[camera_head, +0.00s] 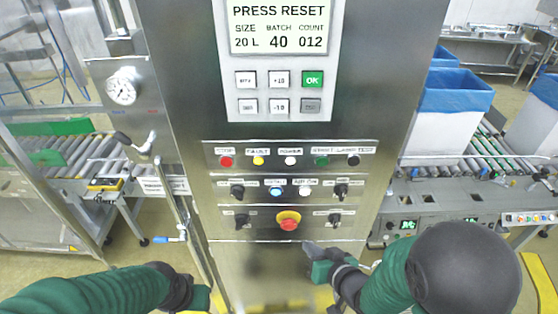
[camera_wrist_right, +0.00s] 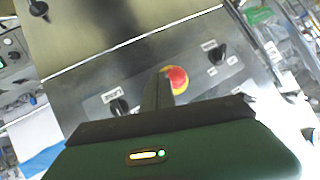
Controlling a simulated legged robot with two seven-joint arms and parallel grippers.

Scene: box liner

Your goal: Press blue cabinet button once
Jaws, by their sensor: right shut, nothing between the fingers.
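The emergency stop (camera_head: 288,221) with its yellow collar sits just below the blue button. The screen (camera_head: 281,27) reads "PRESS RESET". A blue-lined box (camera_head: 447,100) stands on the right conveyor.

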